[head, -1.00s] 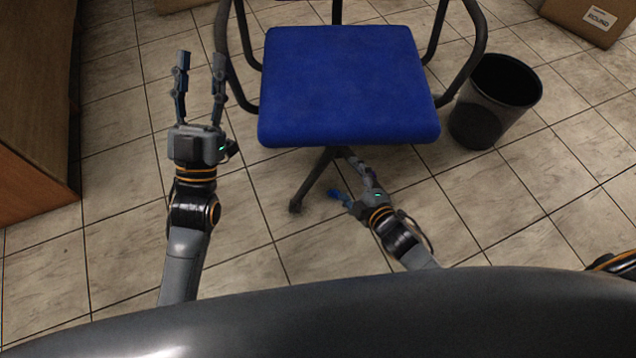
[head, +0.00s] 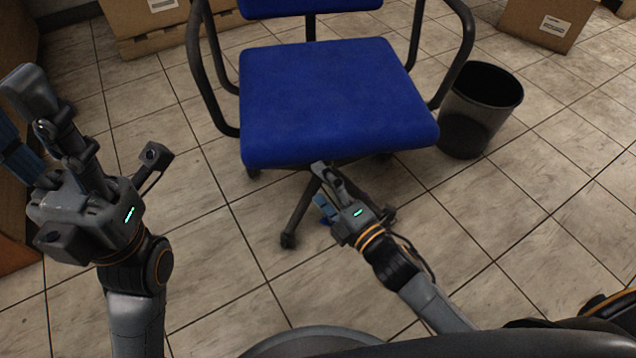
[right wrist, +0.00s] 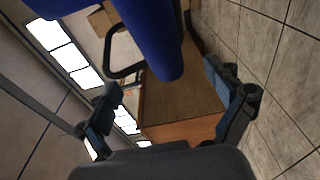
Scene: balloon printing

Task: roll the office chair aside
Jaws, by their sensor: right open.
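The office chair has a blue seat (head: 335,105), black looped armrests and a dark legged base. It stands upright in the middle of the head view. My right gripper (head: 320,190) is open at the front of the chair, below the seat's front edge and beside a base leg. I cannot tell whether it touches the chair. In the right wrist view, the blue seat (right wrist: 150,40) shows beyond the spread fingers, with nothing gripped. My left gripper (head: 28,125) is at the far left, apart from the chair, with its fingers spread and empty.
A black waste bin (head: 480,108) stands just right of the chair. Cardboard boxes lie at the back left (head: 150,28) and back right (head: 545,25). Wooden furniture (head: 18,225) borders the left edge. Tiled floor is clear at the right and front.

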